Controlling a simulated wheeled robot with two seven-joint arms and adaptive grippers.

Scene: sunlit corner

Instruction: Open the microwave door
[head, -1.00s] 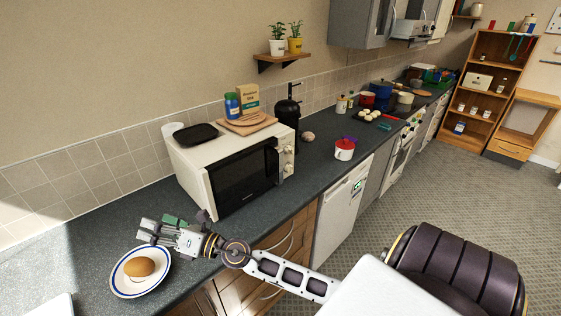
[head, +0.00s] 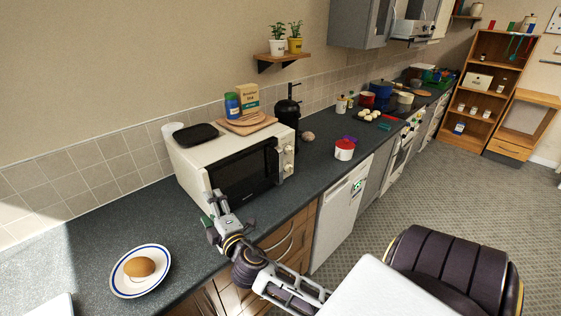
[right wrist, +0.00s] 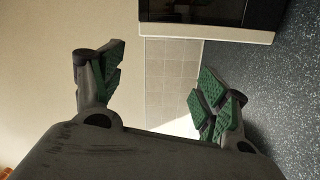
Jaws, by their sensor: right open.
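The white microwave (head: 185,165) stands on the dark worktop against the tiled wall. Its black glass door (head: 243,172) looks closed, with round knobs on the panel to its right. My right gripper (head: 213,213) is open and empty near the microwave's lower front left corner, at the worktop's front edge. In the right wrist view its two green-padded fingers (right wrist: 158,88) stand wide apart, with nothing between them. Part of the microwave (right wrist: 210,30) shows beyond them at the top, its dark door cut off by the frame. My left gripper is in neither view.
A plate (head: 122,285) with a bread roll lies on the worktop (head: 75,235) at the left. A black tray (head: 195,134), a blue jar, a box and wooden boards sit on the microwave. A red and white pot (head: 344,150) stands to its right.

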